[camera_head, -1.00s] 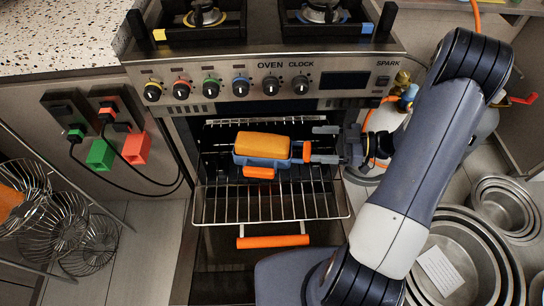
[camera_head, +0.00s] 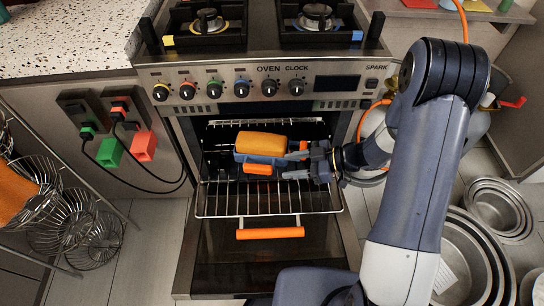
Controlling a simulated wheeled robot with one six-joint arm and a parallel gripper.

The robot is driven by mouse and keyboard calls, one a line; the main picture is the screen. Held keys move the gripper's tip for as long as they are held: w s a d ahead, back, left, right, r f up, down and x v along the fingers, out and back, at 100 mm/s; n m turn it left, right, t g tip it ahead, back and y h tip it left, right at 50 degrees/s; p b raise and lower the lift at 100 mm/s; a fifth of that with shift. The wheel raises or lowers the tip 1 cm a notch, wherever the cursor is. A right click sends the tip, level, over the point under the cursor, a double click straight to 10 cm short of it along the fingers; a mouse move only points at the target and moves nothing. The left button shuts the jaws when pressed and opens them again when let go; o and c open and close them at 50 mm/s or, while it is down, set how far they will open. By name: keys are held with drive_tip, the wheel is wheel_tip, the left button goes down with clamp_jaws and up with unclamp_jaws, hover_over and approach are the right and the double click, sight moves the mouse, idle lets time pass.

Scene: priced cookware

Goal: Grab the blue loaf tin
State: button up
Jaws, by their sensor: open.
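The blue loaf tin (camera_head: 262,159) sits on the wire rack inside the open oven, with a golden loaf (camera_head: 262,143) filling its top. An orange handle (camera_head: 257,169) sticks out at its front, and a bit of orange shows at its right end by the upper finger. My gripper (camera_head: 292,164) is open at the right end of the tin, its fingers pointing left at it. One finger overlaps the tin's right end in the picture; I cannot tell whether it touches.
The oven rack (camera_head: 230,205) is pulled partly out above the lowered oven door (camera_head: 215,265) with its orange handle bar. Oven side walls lie close on both sides. Steel pans (camera_head: 495,208) stand at the right, wire baskets (camera_head: 95,240) at the left.

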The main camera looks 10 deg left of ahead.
sight(271, 167)
drive_tip(key=b+x, duration=0.2)
drive_tip(key=x, duration=0.5)
drive_tip(key=shift+w, duration=0.1)
drive_tip(key=shift+c, duration=0.5)
clamp_jaws()
